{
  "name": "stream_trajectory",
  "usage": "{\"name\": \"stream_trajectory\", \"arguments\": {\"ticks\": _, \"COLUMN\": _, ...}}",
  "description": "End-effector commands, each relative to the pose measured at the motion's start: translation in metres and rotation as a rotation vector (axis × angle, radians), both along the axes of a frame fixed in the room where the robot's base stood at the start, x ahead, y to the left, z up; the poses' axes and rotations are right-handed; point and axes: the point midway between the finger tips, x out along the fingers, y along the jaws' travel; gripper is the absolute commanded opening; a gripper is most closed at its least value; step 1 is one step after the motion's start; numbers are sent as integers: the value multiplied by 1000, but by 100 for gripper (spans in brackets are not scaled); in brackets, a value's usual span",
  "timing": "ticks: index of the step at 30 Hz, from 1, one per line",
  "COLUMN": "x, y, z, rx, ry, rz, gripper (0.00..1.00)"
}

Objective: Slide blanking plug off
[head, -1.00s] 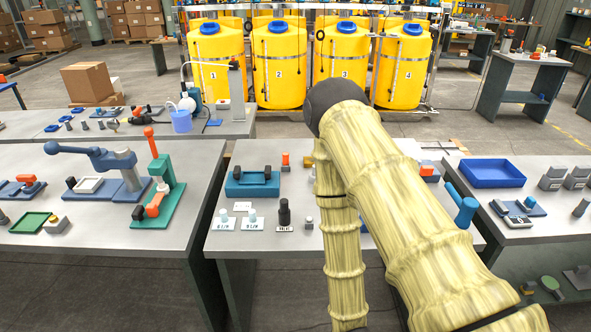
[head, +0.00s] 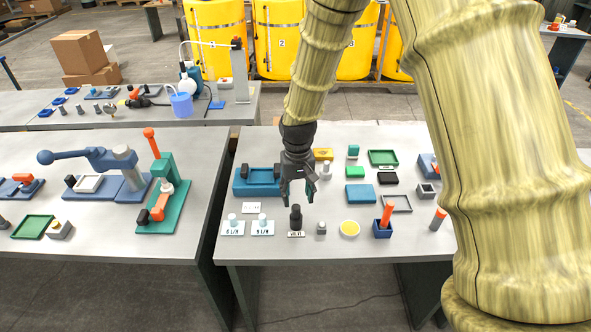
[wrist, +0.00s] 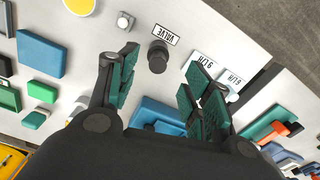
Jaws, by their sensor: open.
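A black stepped cylinder (head: 296,217) stands upright at the front of the middle table, by a label reading VALVE (head: 296,234). In the wrist view the black cylinder (wrist: 157,58) shows from above, beyond and between my fingertips. I cannot tell whether its dark top is a separate blanking plug. My gripper (head: 298,198) points down, open and empty, just above and behind the cylinder in the head view. Its green-padded fingers (wrist: 160,82) are spread apart in the wrist view, with no contact visible.
Two white-capped pieces (head: 232,220) on labelled plates stand left of the cylinder. A small grey block (head: 321,228) and a yellow disc (head: 349,229) lie to its right. A blue fixture (head: 257,182) is behind left. A blue holder with an orange rod (head: 386,216) stands further right.

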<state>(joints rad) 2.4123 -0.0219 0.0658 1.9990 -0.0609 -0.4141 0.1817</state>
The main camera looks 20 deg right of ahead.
Motion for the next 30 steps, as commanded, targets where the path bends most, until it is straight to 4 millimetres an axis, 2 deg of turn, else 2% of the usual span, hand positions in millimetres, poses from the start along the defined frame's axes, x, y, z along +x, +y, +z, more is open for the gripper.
{"name": "stream_trajectory", "arguments": {"ticks": 3, "x": 5, "y": -1, "z": 14, "rx": -3, "ry": -1, "rz": -5, "gripper": 49}}
{"name": "stream_trajectory", "arguments": {"ticks": 8, "x": 4, "y": -8, "z": 10, "rx": -3, "ry": 1, "rz": -16, "gripper": 49}}
{"name": "stream_trajectory", "arguments": {"ticks": 15, "x": 1, "y": -14, "z": -17, "rx": -4, "ry": 3, "rz": -26, "gripper": 49}}
{"name": "stream_trajectory", "arguments": {"ticks": 30, "x": 2, "y": -12, "z": -73, "rx": -3, "ry": 1, "rz": -22, "gripper": 49}}
